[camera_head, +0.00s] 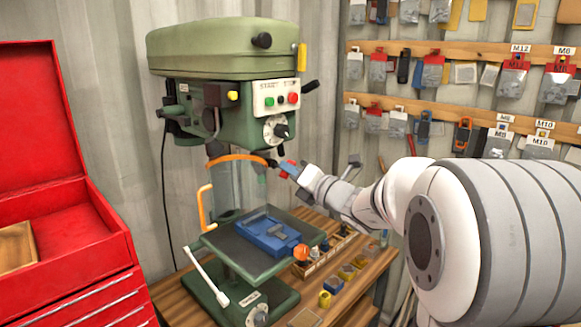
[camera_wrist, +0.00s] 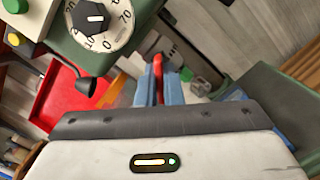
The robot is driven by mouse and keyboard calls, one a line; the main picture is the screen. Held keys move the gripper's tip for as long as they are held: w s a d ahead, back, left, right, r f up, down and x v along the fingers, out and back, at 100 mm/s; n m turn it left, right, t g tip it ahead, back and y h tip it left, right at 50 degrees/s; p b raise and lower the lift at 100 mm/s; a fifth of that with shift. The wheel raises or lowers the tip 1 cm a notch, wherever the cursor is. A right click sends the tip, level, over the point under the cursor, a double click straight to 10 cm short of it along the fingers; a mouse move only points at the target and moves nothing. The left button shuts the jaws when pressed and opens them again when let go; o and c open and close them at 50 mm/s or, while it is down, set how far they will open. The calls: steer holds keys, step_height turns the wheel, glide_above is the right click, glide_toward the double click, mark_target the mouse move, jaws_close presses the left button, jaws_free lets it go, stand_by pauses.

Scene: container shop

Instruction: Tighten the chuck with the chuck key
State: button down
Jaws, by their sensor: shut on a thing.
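The green drill press (camera_head: 215,45) stands on the wooden bench. Its grey chuck area (camera_head: 216,149) is under the head, partly behind a clear guard with an orange rim (camera_head: 236,158); the jaws are not clear. My gripper (camera_head: 286,169) is at the right of this guard, below the speed dial. Its blue fingers (camera_wrist: 161,90) are shut on a narrow red piece, seemingly the chuck key's handle (camera_wrist: 158,64). The rest of the key is hidden or too small to make out. I cannot tell whether it touches the chuck.
A blue vise (camera_head: 268,235) sits on the press table (camera_head: 228,240). Small coloured items line the bench at its right. An open red tool chest (camera_head: 75,245) stands at the left.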

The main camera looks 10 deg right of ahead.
steer(key=shift+r, duration=0.1)
stand_by(0.3)
steer(key=shift+m+p, duration=0.8)
steer(key=shift+p, duration=0.15)
steer(key=shift+m+h+p, duration=0.3)
steer(key=shift+m+p, duration=0.9)
steer(key=shift+p, duration=0.25)
steer(key=shift+m, duration=1.1)
steer(key=shift+m, duration=1.6)
